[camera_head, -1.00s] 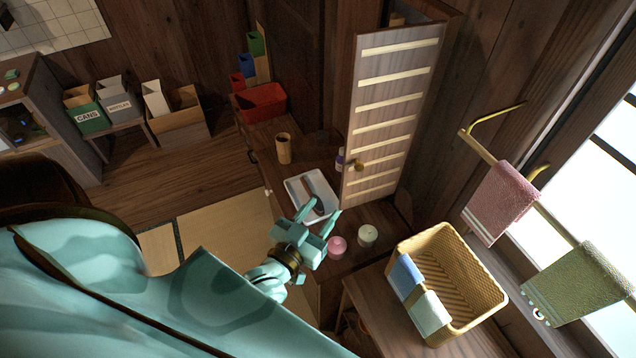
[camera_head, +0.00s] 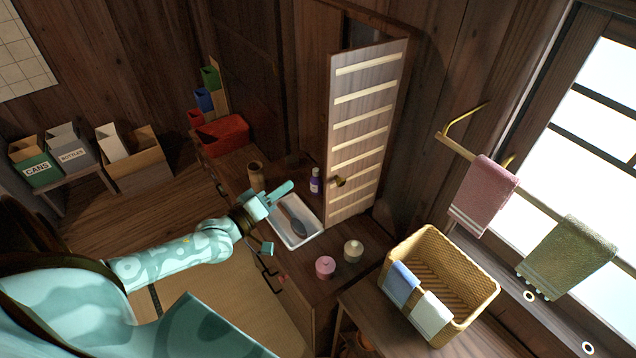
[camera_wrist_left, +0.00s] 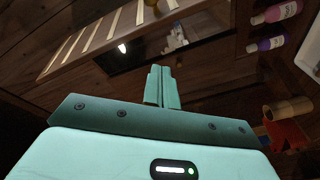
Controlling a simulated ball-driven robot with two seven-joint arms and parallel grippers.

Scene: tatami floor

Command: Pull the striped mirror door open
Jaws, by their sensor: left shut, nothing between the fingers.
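The striped mirror door (camera_head: 366,125) is a tall wooden panel with pale crosswise bars, at the centre right of the head view. It stands at an angle, with a dark space behind its top edge. Its round brass knob (camera_head: 340,182) is low on its left side. The door's barred face also shows at the upper left of the left wrist view (camera_wrist_left: 92,38). My left gripper (camera_head: 287,188) is left of the knob, over the tray, apart from the door. Its fingers (camera_wrist_left: 161,84) are together and empty.
A white tray (camera_head: 312,231) with a dark brush, a purple bottle (camera_head: 315,182) and a tan cup (camera_head: 256,176) are near my left gripper. A pink jar (camera_head: 325,267) and a cream jar (camera_head: 353,251) stand in front. A wicker basket (camera_head: 477,301) is at right.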

